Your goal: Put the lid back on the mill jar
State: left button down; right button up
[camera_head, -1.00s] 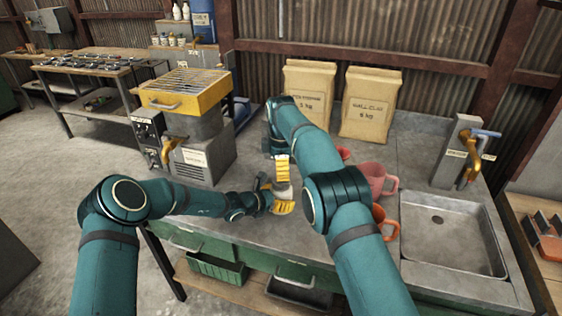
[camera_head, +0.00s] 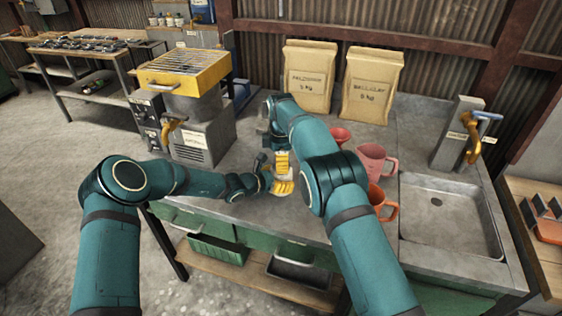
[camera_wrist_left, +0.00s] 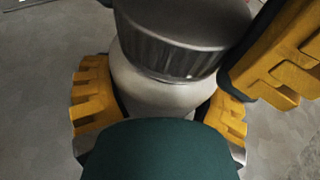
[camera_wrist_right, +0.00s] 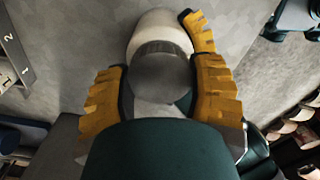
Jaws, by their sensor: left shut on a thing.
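The mill jar (camera_wrist_left: 165,97) is a pale, rounded vessel. My left gripper (camera_head: 283,187) is shut on it, with a yellow finger on each side in the left wrist view. The dark grey ribbed lid (camera_wrist_left: 180,40) is at the jar's mouth; whether it is fully seated cannot be told. The right wrist view shows the lid (camera_wrist_right: 162,78) between my right gripper's fingers (camera_wrist_right: 160,88), with the pale jar (camera_wrist_right: 160,30) beyond it. The fingers are very close to the lid's sides; contact is unclear. In the head view my right gripper (camera_head: 282,160) is just above my left one.
Pink mug (camera_head: 371,160), orange mug (camera_head: 378,199) and red cup (camera_head: 341,137) stand right of my right forearm. A sink (camera_head: 450,215) lies farther right. Two paper bags (camera_head: 310,77) stand behind. A grey machine with a yellow grille (camera_head: 185,72) stands at left.

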jog(key=m, duration=0.6)
jog(key=o, duration=1.3)
jog(key=shift+r, duration=2.25)
jog(key=shift+a, duration=0.1)
